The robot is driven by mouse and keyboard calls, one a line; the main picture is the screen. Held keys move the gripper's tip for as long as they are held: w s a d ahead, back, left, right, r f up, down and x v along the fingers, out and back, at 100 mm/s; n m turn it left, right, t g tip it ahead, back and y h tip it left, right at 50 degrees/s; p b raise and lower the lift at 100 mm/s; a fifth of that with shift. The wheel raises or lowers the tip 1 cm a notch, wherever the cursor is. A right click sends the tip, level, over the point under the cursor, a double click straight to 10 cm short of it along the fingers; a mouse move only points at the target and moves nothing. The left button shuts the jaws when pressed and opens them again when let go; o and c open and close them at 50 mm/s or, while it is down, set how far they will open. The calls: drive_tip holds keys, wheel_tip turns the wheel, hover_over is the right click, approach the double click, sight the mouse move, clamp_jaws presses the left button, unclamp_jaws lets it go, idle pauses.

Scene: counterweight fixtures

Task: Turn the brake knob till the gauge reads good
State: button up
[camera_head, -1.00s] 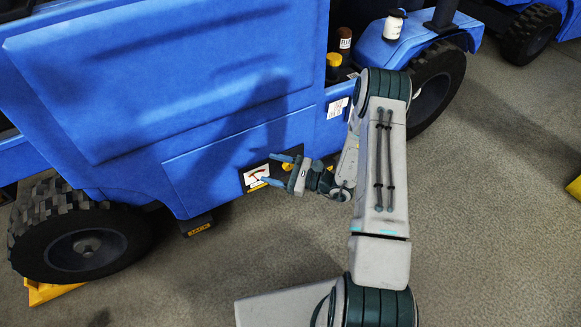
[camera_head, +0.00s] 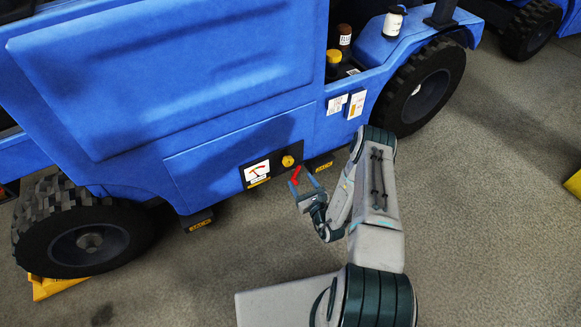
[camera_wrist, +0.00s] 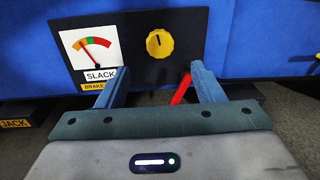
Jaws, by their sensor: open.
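The yellow brake knob (camera_head: 288,160) sits on a black panel (camera_wrist: 135,20) low on the blue vehicle's side. It shows clearly in the wrist view (camera_wrist: 160,43), its dark mark near the top. Left of it is the white gauge (camera_head: 257,172), also in the wrist view (camera_wrist: 90,50). Its needle leans up and left, and the label below it (camera_wrist: 101,75) reads SLACK. My gripper (camera_head: 300,177) is open and empty, back from the panel; in the wrist view its fingertips (camera_wrist: 158,68) lie below the knob, apart from it.
A red bar (camera_wrist: 180,90) shows beside the right finger; I cannot tell what it belongs to. Wheels (camera_head: 420,88) flank the panel. A yellow-capped jar (camera_head: 333,62) and a white bottle (camera_head: 394,22) stand on the vehicle. Floor at the right is open.

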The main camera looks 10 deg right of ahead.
sight(290, 163)
drive_tip(key=b+x, duration=0.2)
drive_tip(key=x, duration=0.7)
drive_tip(key=shift+w+a, duration=0.1)
drive_tip(key=c, duration=1)
